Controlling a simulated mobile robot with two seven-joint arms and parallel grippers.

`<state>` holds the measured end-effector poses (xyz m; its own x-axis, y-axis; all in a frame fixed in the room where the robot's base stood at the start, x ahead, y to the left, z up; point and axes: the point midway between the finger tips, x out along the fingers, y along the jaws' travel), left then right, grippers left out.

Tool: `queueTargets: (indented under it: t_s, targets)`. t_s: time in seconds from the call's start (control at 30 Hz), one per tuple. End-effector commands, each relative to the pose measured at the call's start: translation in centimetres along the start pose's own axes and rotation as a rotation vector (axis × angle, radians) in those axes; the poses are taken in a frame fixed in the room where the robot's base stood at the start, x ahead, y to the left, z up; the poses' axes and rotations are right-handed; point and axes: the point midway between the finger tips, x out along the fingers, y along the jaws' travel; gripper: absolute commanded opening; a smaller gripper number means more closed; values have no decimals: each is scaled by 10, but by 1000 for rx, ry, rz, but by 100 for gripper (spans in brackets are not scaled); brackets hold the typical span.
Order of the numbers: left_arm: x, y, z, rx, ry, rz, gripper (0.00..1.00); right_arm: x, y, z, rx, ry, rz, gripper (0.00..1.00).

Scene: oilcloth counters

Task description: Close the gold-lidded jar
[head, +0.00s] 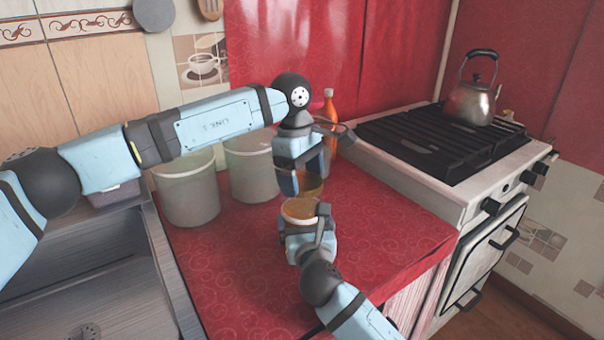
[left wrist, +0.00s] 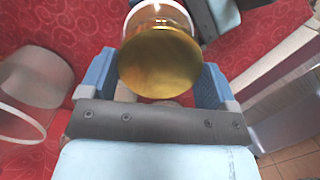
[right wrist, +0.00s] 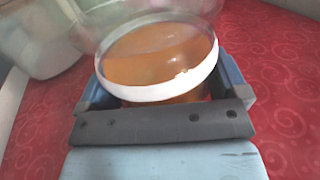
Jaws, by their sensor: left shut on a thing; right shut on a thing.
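My left gripper (head: 299,182) is shut on the gold lid (left wrist: 160,62), a round shiny disc between its fingers in the left wrist view. In the head view the lid (head: 312,185) is partly hidden behind that gripper. My right gripper (head: 309,226) is lower and nearer, shut on the jar (head: 299,208). The jar shows orange contents and a white band in the right wrist view (right wrist: 160,60). The lid is off the jar's mouth, held just behind and above it in the head view. The exact gap between them is unclear.
Two pale canisters (head: 188,190) (head: 251,165) stand left of the grippers on the red counter (head: 390,225). An orange bottle (head: 329,115) is behind. A stove (head: 430,145) with a kettle (head: 472,100) is right, a sink (head: 90,270) left. The counter's front right is clear.

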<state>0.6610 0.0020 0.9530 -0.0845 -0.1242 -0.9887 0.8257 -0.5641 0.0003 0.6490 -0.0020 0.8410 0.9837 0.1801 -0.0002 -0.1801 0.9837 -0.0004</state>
Motion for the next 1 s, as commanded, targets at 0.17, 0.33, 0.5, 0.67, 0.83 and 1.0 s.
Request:
queueTargets:
  t_s: [0.17, 0.33, 0.5, 0.67, 0.83, 1.0]
  targets:
    - [0, 0, 0, 0, 0, 0, 61, 0, 0, -1, -1, 2, 0, 50]
    - [2, 0, 0, 0, 0, 0, 61, 0, 0, -1, -1, 2, 0, 50]
    - [5, 0, -1, 0, 0, 0, 61, 0, 0, -1, -1, 2, 0, 50]
    - [8, 0, -1, -1, 0, 0, 61, 0, 0, -1, -1, 2, 0, 50]
    - [12, 0, -2, -1, 1, 0, 61, 0, 0, -1, -1, 2, 0, 50]
    - [11, 0, -2, 72, 2, -11, 61, 0, 0, -1, -1, 2, 0, 26]
